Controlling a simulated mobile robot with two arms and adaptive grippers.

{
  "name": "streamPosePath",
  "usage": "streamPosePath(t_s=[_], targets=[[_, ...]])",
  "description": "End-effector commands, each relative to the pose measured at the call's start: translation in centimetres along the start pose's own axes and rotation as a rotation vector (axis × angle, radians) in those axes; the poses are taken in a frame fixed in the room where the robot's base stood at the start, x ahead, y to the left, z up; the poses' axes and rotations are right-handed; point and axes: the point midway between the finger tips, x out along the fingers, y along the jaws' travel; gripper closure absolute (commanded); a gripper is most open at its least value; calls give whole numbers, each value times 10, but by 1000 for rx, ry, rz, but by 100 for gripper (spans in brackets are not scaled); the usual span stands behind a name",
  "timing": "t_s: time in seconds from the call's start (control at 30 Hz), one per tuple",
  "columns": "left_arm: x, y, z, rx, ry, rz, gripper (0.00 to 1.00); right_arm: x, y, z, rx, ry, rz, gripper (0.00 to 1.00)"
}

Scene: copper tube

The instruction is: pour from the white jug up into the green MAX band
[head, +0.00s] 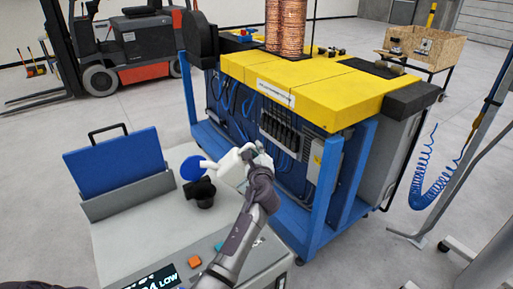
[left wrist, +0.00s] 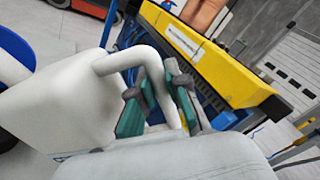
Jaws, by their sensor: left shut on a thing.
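The white jug (head: 231,170) is above the grey machine top, with its narrow spout end towards the left. It also fills much of the left wrist view (left wrist: 65,105). My left gripper (head: 252,150) is shut on the jug's handle; its green pads sit on both sides of the handle in the left wrist view (left wrist: 157,105). A blue round piece (head: 191,168) is at the spout, above a black filler neck (head: 203,192); I cannot tell whether they touch the spout. A dark display (head: 160,281) reads "LOW". No green MAX band can be made out. My right gripper is out of view.
A blue panel with a black handle (head: 115,165) stands in a grey holder left of the neck. Orange (head: 194,262) and teal buttons are near the display. A blue-framed machine with a yellow top (head: 330,90) stands close behind and right.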

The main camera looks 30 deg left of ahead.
Motion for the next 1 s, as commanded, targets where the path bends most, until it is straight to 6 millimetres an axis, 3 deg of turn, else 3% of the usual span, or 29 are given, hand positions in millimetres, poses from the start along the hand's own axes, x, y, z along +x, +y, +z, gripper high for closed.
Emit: streamPosePath(t_s=[1.0], targets=[[0,-2,7,-70,-6,-9,100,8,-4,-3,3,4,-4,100]])
